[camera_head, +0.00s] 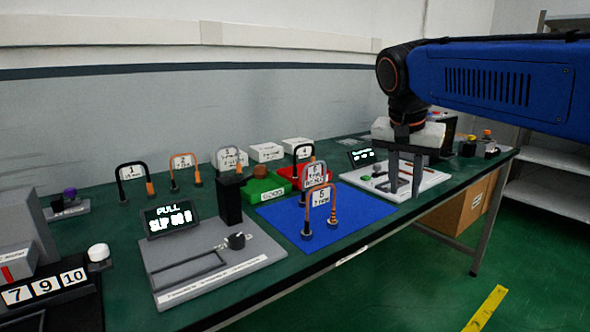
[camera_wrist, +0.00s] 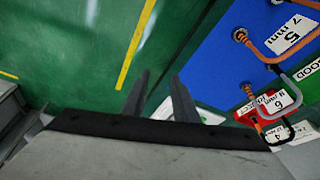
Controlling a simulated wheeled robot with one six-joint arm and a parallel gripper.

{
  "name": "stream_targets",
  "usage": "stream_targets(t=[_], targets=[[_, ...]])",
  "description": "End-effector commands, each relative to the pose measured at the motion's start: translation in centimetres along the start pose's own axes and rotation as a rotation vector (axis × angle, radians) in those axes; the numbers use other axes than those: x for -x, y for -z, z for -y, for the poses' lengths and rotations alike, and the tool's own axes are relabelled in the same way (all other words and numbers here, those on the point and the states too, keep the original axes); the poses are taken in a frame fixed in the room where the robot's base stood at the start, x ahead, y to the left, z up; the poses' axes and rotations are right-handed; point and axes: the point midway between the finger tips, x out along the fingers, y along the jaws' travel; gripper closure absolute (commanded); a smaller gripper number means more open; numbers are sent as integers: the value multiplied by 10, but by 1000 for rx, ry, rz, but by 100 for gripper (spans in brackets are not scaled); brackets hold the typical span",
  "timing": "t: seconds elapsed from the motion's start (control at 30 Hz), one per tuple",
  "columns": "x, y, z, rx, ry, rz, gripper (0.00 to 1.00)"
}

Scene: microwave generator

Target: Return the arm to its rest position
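My gripper (camera_head: 404,190) hangs pointing down at the end of my blue arm, at the right part of the green table. Its two fingers are apart with nothing seen between them. In the head view they overlap the white board (camera_head: 425,180) at the right; I cannot tell how high above it they are. In the wrist view the gripper (camera_wrist: 159,80) also shows two separate fingers, over the table's edge and the green floor.
A blue mat (camera_head: 275,217) with numbered wire loops lies left of my gripper. A grey panel with a "PULL" display (camera_head: 171,218) stands nearer. A cardboard box (camera_head: 462,210) sits under the table. Shelves (camera_head: 550,150) stand at the right; green floor (camera_head: 440,290) lies clear in front.

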Motion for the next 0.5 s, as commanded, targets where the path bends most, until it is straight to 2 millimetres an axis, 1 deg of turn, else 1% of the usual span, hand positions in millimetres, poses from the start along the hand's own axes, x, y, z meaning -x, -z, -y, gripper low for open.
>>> stream_targets(t=[0.03,0.1,0.27,0.47,0.5], targets=[[-7,-11,-16,31,13,3,73],[-18,-27,-33,86,36,7,73],[-47,-66,-70,208,87,7,73],[-87,-118,-110,348,149,-11,73],[-96,-129,-118,375,161,-16,73]])
